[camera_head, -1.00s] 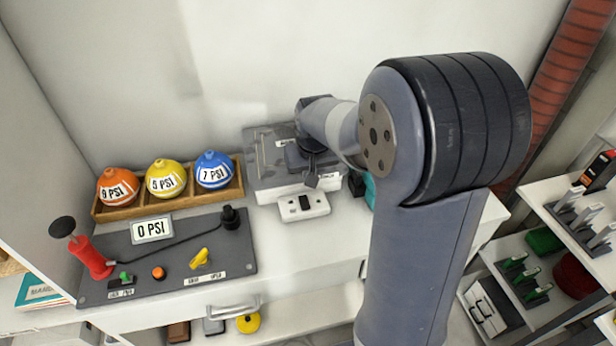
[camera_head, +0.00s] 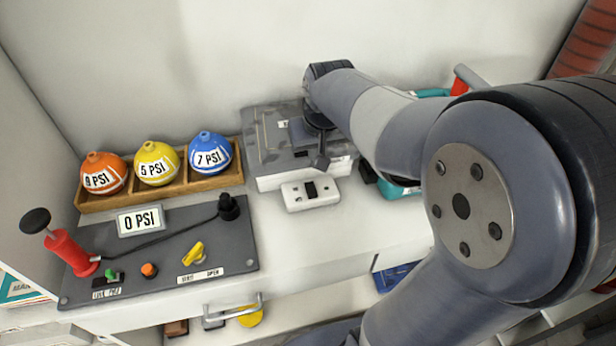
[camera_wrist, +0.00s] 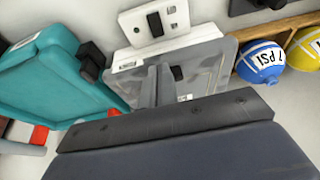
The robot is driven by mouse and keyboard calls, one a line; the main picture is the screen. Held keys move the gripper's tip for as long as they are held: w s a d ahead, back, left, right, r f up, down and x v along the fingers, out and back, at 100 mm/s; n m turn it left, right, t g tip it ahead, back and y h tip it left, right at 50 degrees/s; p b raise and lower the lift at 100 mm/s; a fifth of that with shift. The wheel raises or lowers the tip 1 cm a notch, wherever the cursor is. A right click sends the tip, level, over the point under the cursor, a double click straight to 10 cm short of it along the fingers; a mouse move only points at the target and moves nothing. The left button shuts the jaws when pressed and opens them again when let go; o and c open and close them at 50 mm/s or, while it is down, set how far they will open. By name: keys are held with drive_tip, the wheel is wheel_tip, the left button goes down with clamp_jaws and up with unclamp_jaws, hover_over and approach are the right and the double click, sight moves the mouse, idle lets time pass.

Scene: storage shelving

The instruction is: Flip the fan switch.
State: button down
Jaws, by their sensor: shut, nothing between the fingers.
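A small white switch box (camera_head: 297,200) with a black rocker (camera_head: 310,189) in its face stands in front of a grey-topped white box (camera_head: 268,150). No label on either marks the fan switch legibly. In the wrist view the white switch box (camera_wrist: 130,22) and its rocker (camera_wrist: 155,24) are at the top, with the grey-topped box (camera_wrist: 215,75) nearer. A dark patch (camera_wrist: 178,73) shows on that box. My gripper (camera_head: 320,162) is shut and empty, pointing down over the grey-topped box; its fingers (camera_wrist: 155,82) appear behind the switch box, apart from its rocker.
Orange, yellow and blue PSI balls sit in a wooden tray (camera_head: 165,190) at left. A grey panel (camera_head: 160,250) with a red pump (camera_head: 70,252) and yellow valve (camera_head: 193,252) lies in front. A teal case (camera_wrist: 60,80) stands beside the grey-topped box. Counter right of the panel is clear.

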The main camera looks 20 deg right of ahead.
sight(310, 186)
drive_tip(key=x, duration=0.4)
drive_tip(key=b+x, duration=0.1)
drive_tip(key=x, duration=0.4)
drive_tip(key=s+x, duration=0.1)
drive_tip(key=x, duration=0.3)
drive_tip(key=shift+w+f, duration=0.2)
drive_tip(key=shift+f, duration=0.35)
drive_tip(key=shift+w, duration=0.1)
drive_tip(key=shift+f+g, duration=0.2)
drive_tip(key=shift+g, duration=0.1)
drive_tip(key=shift+s, duration=0.85)
